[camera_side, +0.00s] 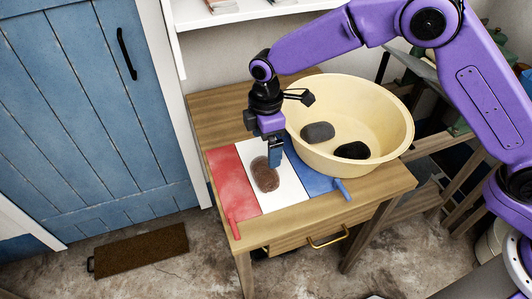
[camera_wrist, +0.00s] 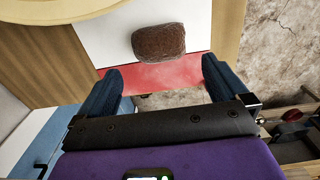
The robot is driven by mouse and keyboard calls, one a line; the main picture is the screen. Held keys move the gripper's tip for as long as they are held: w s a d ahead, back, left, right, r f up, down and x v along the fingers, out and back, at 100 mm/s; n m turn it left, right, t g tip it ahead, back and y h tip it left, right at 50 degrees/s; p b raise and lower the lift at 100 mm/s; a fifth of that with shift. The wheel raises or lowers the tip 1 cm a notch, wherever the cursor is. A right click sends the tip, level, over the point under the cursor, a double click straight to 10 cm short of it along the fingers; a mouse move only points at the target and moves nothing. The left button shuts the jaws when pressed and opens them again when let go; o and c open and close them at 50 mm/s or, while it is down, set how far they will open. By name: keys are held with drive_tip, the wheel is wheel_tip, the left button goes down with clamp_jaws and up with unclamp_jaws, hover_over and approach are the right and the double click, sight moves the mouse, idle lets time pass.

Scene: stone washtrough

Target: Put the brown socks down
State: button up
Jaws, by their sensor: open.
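The brown socks (camera_side: 265,174) are a rolled bundle lying on the white middle panel of a red, white and blue mat on the wooden table. In the wrist view the brown socks (camera_wrist: 159,42) lie beyond my fingertips, with nothing gripping them. My gripper (camera_side: 275,158) is open and empty, pointing down beside the socks at the boundary of the white and blue panels. In the wrist view my gripper (camera_wrist: 160,78) shows its two blue fingers spread apart. A grey bundle (camera_side: 318,132) and a black bundle (camera_side: 351,150) lie in the cream basin (camera_side: 400,128).
The basin stands close to the right of my gripper on the table. The red panel (camera_side: 233,186) is bare. A brass drawer handle (camera_side: 328,238) is at the table front. A blue door (camera_side: 90,110) stands at left, and a white shelf (camera_side: 220,18) is above.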

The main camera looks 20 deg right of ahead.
drive_tip(key=shift+r, duration=0.55)
drive_tip(key=s+d+r+m, duration=0.3)
drive_tip(key=s+d+r, duration=0.7)
drive_tip(key=s+d, duration=0.25)
drive_tip(key=s+d+m, duration=0.2)
drive_tip(key=s+d, duration=1.6)
drive_tip(key=shift+r, duration=0.35)
